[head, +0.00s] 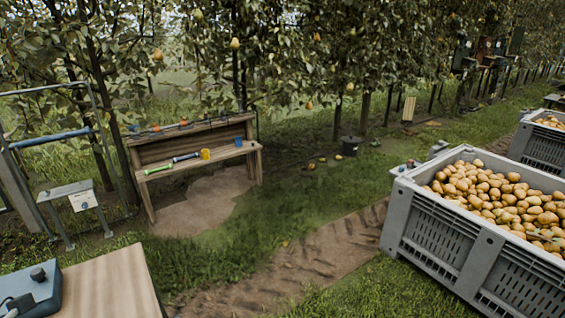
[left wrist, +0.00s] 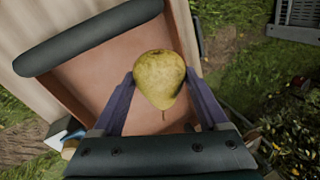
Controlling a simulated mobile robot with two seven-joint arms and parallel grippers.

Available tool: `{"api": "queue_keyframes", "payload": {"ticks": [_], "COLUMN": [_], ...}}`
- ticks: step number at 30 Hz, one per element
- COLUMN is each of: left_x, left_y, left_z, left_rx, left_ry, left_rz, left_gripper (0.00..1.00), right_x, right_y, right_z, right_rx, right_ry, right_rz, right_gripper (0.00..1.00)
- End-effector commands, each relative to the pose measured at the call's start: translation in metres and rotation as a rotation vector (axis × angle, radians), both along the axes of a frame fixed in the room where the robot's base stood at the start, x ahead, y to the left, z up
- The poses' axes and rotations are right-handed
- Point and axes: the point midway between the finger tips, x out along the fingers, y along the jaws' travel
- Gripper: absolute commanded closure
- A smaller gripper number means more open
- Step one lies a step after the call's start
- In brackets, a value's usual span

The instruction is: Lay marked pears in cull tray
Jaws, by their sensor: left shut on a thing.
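A yellow-green pear (left wrist: 158,72) with small brown specks sits between the two purple fingers of my left gripper (left wrist: 161,77) in the left wrist view. The fingers are shut on its sides, and its stem points toward the gripper body. Beneath it is a reddish-brown tray (left wrist: 95,82) with a dark green padded roll along its far edge. The pear is over the tray's inside; I cannot tell whether it touches the floor of the tray. No clear mark shows on the pear's visible side. Neither gripper shows in the head view.
A pale wooden tabletop (head: 112,284) with a grey-blue device (head: 32,290) is at the lower left. A grey crate (head: 437,227) full of pears stands at the right. A wooden bench (head: 205,158) with tools stands farther back. Grass and a dirt strip lie between.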

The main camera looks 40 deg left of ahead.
Motion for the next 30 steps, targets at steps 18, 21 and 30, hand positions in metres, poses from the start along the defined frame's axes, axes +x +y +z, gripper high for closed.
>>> {"api": "queue_keyframes", "payload": {"ticks": [18,21,30], "left_x": [0.000,0.000,0.000], "left_y": [0.000,0.000,0.000], "left_z": [-0.037,-0.042,-0.059], "left_rx": [-0.001,-0.001,-0.001], "left_ry": [-0.001,-0.001,-0.001], "left_rz": [0.000,0.000,0.000], "left_gripper": [0.88,0.88,0.88], "right_x": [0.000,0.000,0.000], "right_y": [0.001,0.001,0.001], "right_z": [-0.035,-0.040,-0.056], "right_rx": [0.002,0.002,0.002], "right_ry": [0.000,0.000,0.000], "right_rz": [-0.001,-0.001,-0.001], "right_gripper": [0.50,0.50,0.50]}}
